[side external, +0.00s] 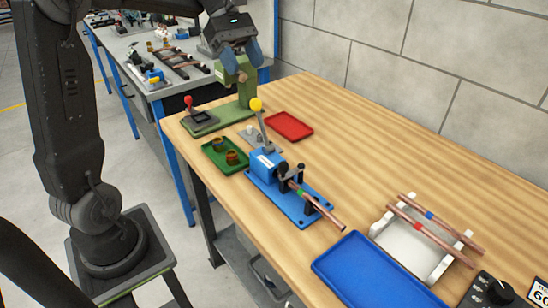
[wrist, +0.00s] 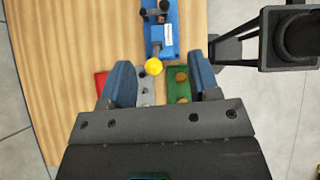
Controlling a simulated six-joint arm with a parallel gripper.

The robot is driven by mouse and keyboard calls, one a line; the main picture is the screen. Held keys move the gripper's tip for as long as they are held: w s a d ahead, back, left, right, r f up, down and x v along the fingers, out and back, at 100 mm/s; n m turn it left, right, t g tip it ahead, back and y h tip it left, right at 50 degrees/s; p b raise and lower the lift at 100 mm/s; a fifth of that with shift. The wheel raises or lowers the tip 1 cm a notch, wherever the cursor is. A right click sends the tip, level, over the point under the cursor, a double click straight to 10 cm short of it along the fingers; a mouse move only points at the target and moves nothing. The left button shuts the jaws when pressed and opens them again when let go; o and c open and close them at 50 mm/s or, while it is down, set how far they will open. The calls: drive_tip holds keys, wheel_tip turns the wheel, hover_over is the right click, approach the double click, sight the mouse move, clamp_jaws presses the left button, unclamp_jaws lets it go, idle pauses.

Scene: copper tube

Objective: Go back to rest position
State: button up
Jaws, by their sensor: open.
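My gripper (side external: 242,60) is raised in the air over the far end of the wooden bench, near the green press (side external: 238,88) in the side view. In the wrist view its blue fingers (wrist: 163,72) are spread wide with nothing between them. A copper tube (side external: 326,213) lies in the blue clamp fixture (side external: 290,197), its end sticking out to the right. The fixture's yellow-knobbed lever (side external: 256,104) stands up, and the yellow knob also shows in the wrist view (wrist: 154,67). Two more copper tubes (side external: 434,222) rest on a white rack (side external: 397,240).
A green tray (side external: 214,160) holds two copper-coloured fittings. An empty red tray (side external: 289,126) lies behind the lever, and an empty blue tray (side external: 365,275) lies at the front. The wall (side external: 460,70) borders the bench's back.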

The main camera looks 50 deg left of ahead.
drive_tip(key=s+d+f+m+t+y, duration=0.2)
drive_tip(key=s+d+f+m+y, duration=0.1)
drive_tip(key=s+m, duration=0.5)
drive_tip(key=s+d+f+m+t+y, duration=0.3)
drive_tip(key=s+d+m+y, duration=0.2)
drive_tip(key=s+d+m, duration=0.3)
drive_tip(key=s+m, duration=0.1)
drive_tip(key=m, duration=0.1)
drive_tip(key=shift+f+m, duration=0.3)
drive_tip(key=shift+m, duration=0.1)
drive_tip(key=shift+w, duration=0.1)
